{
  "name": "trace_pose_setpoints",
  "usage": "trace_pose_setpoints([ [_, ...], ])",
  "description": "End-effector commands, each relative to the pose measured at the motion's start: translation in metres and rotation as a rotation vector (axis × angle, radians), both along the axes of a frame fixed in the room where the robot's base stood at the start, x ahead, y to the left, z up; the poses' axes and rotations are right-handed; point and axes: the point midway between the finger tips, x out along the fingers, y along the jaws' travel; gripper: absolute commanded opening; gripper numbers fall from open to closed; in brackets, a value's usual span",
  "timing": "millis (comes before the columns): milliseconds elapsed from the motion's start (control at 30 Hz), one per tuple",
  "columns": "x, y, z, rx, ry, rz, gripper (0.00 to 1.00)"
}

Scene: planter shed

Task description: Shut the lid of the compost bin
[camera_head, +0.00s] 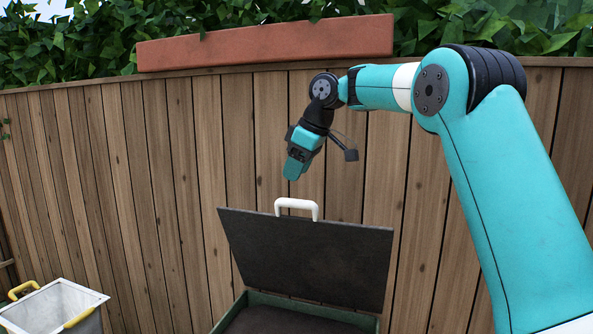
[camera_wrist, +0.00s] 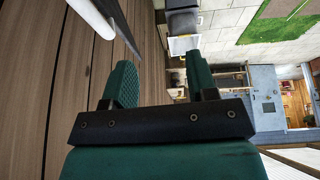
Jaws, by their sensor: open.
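The compost bin's dark lid (camera_head: 305,257) stands raised and leaning back at the fence side in the head view. A white handle (camera_head: 297,203) is on its upper edge. The green bin rim (camera_head: 235,308) shows below, and the front of the bin is cut off by the picture's bottom. My gripper (camera_head: 293,170) points down above the handle, apart from it. In the wrist view its two teal fingers (camera_wrist: 159,70) are spread with nothing between them. A white bar (camera_wrist: 92,16), apparently the handle, lies up and left of the fingers there.
A wooden fence (camera_head: 180,160) runs close behind the bin. A terracotta planter (camera_head: 265,43) and leaves top it. A white-rimmed tub (camera_head: 50,300) with yellow handles stands at lower left. The wrist view shows pale paving and green turf (camera_wrist: 280,22) farther off.

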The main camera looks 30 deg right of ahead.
Motion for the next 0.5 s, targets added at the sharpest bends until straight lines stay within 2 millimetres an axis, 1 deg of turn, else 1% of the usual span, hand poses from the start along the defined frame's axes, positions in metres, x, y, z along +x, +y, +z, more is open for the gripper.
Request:
trace_pose_setpoints([
  [33,0.014,-0.023,0.022,-0.023,-0.018,-0.003,0.53],
  [100,0.026,-0.047,0.033,-0.054,-0.04,0.001,0.53],
  [200,0.035,-0.07,0.041,-0.086,-0.059,0.005,0.53],
  [300,0.039,-0.08,0.041,-0.101,-0.07,0.006,0.53],
  [367,0.041,-0.081,0.036,-0.103,-0.072,0.008,0.53],
  [467,0.046,-0.079,0.022,-0.103,-0.071,0.009,0.53],
  [500,0.048,-0.077,0.015,-0.102,-0.07,0.009,0.53],
])
